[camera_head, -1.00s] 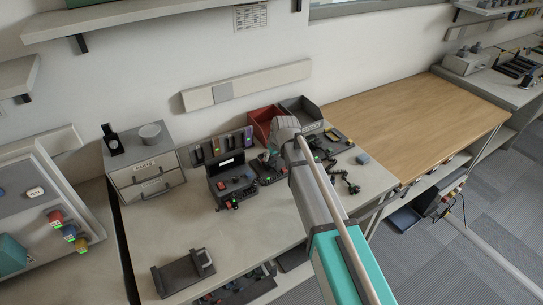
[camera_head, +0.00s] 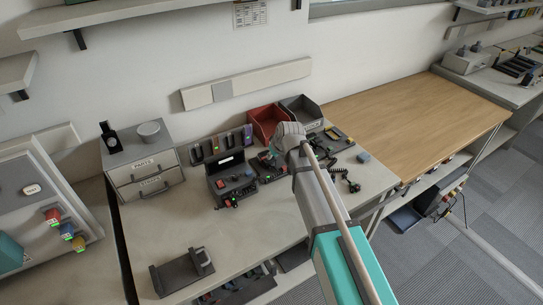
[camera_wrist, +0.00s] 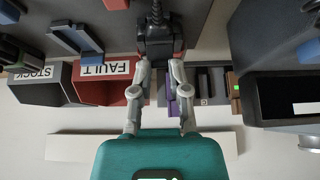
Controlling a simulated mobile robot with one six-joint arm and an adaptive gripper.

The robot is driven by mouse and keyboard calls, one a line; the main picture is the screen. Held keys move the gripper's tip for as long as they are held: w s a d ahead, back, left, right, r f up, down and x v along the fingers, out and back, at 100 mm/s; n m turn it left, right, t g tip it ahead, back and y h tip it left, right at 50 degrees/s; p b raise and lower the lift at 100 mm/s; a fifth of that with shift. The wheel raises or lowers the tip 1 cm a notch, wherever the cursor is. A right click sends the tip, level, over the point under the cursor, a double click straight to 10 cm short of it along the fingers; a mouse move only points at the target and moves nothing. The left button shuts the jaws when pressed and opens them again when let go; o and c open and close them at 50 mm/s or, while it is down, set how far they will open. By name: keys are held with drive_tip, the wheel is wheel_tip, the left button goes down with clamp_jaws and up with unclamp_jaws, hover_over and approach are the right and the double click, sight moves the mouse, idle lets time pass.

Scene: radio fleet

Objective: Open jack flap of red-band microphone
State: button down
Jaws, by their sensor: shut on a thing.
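In the wrist view, which looks upside down, my gripper (camera_wrist: 160,66) has its two grey fingers closed in on a dark microphone-like body (camera_wrist: 160,42). A black coiled cord (camera_wrist: 157,14) runs from its far end. A black coiled cord (camera_head: 350,182) lies at the bench's right side.
A red bin (camera_head: 262,122) and a grey bin (camera_head: 300,108) stand at the back, close to my wrist. A dark radio unit (camera_head: 232,183) and a slotted rack (camera_head: 220,146) are to the left. The bench's front left holds a dark cradle (camera_head: 180,274). The wooden table (camera_head: 415,120) is clear.

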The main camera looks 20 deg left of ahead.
drive_tip(key=t+y+b, duration=0.1)
drive_tip(key=b, duration=0.1)
drive_tip(key=d+f+t+y+b, duration=0.1)
drive_tip(key=b, duration=0.1)
drive_tip(key=s+t+y+b, duration=0.1)
drive_tip(key=shift+s+d+f+b, duration=0.1)
drive_tip(key=shift+d+f+b, duration=0.15)
drive_tip(key=shift+b, duration=0.15)
drive_tip(key=shift+t+y+b, duration=0.5)
drive_tip(key=shift+y+b, duration=0.3)
drive_tip(key=shift+b, duration=0.2)
drive_tip(key=shift+r, duration=0.15)
drive_tip(key=c, duration=0.6)
unclamp_jaws()
